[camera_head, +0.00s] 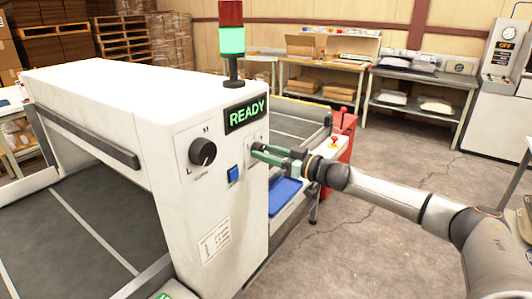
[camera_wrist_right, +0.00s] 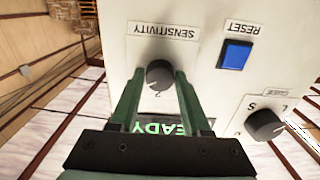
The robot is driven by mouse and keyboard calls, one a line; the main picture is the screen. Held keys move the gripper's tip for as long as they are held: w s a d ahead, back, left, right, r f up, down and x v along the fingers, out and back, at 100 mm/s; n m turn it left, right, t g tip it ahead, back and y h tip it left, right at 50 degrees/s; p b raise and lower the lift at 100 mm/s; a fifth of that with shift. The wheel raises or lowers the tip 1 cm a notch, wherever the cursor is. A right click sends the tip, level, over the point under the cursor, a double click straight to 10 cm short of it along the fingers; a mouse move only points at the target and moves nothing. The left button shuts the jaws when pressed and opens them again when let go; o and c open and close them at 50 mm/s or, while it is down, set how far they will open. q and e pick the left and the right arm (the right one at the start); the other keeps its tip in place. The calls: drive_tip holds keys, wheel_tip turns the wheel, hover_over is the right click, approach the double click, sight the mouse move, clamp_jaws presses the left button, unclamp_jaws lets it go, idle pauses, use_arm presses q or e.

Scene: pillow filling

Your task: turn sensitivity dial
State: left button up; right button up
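The sensitivity dial (camera_wrist_right: 159,74) is a dark round knob on a white panel, under the label SENSITIVITY, which appears upside down in the right wrist view. My right gripper (camera_wrist_right: 160,76) has its two green fingers on either side of the knob, close to its sides. I cannot tell whether they touch it. In the head view my right gripper (camera_head: 258,152) reaches from the right to the narrow face of the white machine (camera_head: 100,82), and the sensitivity dial is mostly hidden by the fingers. My left gripper is not in view.
A READY display (camera_head: 246,115) is lit green. A red post (camera_head: 340,135) stands behind my right arm.

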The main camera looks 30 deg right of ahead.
clamp_jaws()
